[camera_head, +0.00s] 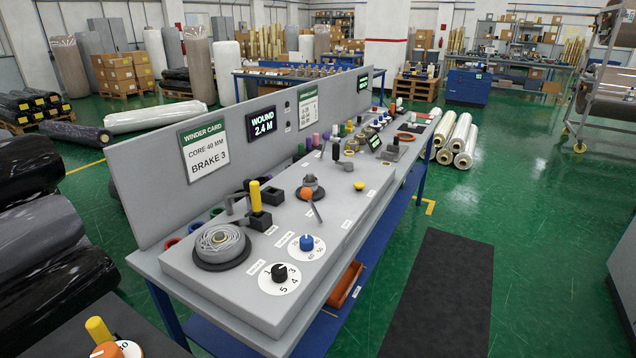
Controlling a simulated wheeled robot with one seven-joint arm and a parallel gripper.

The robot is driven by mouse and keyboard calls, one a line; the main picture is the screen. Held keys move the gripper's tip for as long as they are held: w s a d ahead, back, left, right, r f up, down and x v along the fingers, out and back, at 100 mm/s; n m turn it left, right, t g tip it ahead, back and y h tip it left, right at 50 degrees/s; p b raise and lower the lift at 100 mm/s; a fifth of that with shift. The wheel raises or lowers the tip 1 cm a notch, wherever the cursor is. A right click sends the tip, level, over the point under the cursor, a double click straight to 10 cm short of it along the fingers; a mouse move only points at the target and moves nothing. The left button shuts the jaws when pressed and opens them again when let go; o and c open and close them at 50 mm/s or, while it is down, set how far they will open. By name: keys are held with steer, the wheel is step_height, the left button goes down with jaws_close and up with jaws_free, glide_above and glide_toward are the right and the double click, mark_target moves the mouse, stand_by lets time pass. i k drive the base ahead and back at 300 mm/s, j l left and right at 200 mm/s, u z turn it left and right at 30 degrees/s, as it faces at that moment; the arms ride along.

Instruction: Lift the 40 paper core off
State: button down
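A grey ring-shaped coil (219,242) lies on a dark round plate on the near left of the grey winder bench (250,310). I cannot tell whether a paper core sits in its middle, and no label reading 40 is legible on any core. A winder card (203,150) on the back panel reads "CORE 40 MM" and "BRAKE 3". A display (263,122) beside it reads "WOUND 2.4 M". A blue knob (307,242) and a black numbered dial (279,272) sit right of the coil. My gripper is not in view.
A yellow-handled lever (255,196) stands behind the coil, and an orange knob (306,193) is farther along. Small coloured rings and posts crowd the far end. An orange tray (345,285) is under the bench. Green floor right of the dark mat (440,290) is clear.

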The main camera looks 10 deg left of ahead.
mark_target(313, 186)
steer(key=i+u, duration=0.15)
steer(key=u, duration=0.25)
steer(key=i+l+u, duration=0.1)
steer(key=u, duration=0.3)
steer(key=i+l+u, duration=0.15)
steer(key=u, duration=0.2)
steer(key=l+u, duration=0.2)
steer(key=u, duration=0.2)
steer(key=i+l+u, duration=0.1)
steer(key=l, duration=0.3)
steer(key=i+l, duration=0.2)
steer(key=l, duration=0.2)
steer(key=i+l+u, duration=0.15)
steer(key=l, duration=0.25)
steer(key=i+l+u, duration=0.1)
steer(key=l, duration=0.3)
steer(key=i+l, duration=0.15)
steer(key=l, duration=0.3)
steer(key=u, duration=0.05)
